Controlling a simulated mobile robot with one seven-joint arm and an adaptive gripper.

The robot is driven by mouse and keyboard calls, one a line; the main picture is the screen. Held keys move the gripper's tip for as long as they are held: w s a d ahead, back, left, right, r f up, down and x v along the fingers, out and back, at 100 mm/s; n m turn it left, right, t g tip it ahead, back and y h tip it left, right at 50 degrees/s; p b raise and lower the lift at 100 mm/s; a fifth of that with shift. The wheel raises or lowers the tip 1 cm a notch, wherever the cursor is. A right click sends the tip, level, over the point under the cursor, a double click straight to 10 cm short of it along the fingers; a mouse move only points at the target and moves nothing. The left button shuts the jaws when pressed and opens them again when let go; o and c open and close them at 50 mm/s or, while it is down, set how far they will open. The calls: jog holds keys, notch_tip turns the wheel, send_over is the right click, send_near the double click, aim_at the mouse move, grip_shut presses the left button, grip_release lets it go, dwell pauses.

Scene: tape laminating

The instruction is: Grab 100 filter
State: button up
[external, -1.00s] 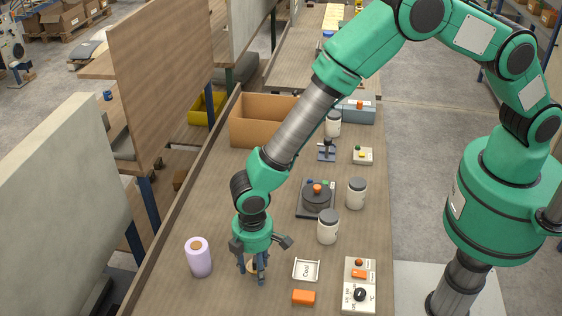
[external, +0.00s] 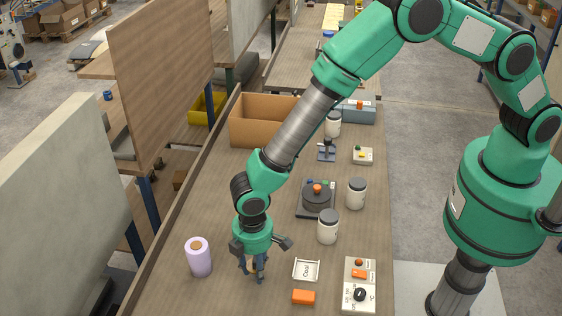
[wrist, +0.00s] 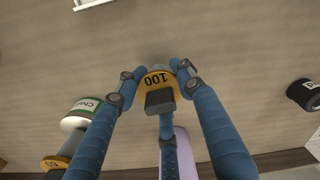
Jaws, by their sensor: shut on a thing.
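The 100 filter is a yellow disc (wrist: 157,79) marked "100" with a dark block-shaped handle, seen in the middle of the wrist view. My gripper (wrist: 156,88) has blue fingers shut around it, with fingertips at its left and right sides and one finger below the handle. In the external view my gripper (external: 253,271) is low at the table's near part, and its fingers mostly hide the filter. I cannot tell whether the filter is clear of the table.
A lilac roll (external: 199,258) stands left of my gripper. A white "Cool" tray (external: 306,270), an orange block (external: 303,297) and a control box (external: 359,287) lie to the right. White jars (external: 328,227) and a dark round device (external: 317,199) stand farther back.

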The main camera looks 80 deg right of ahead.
aim_at(254, 259)
jog(key=shift+c, duration=0.8)
jog(key=shift+r, duration=0.75)
notch_tip(254, 259, up, 2)
jog(key=shift+w, duration=0.1)
jog(key=s+d, duration=0.2)
jog(key=s, duration=0.3)
jog(key=s+d+r, duration=0.1)
jog(key=s+d, duration=0.1)
jog(key=s, duration=0.3)
jog(key=s+d+b, duration=0.1)
jog(key=s+d, duration=0.1)
jog(key=s, duration=0.3)
jog(key=shift+d+r, duration=0.1)
jog(key=shift+r, duration=0.15)
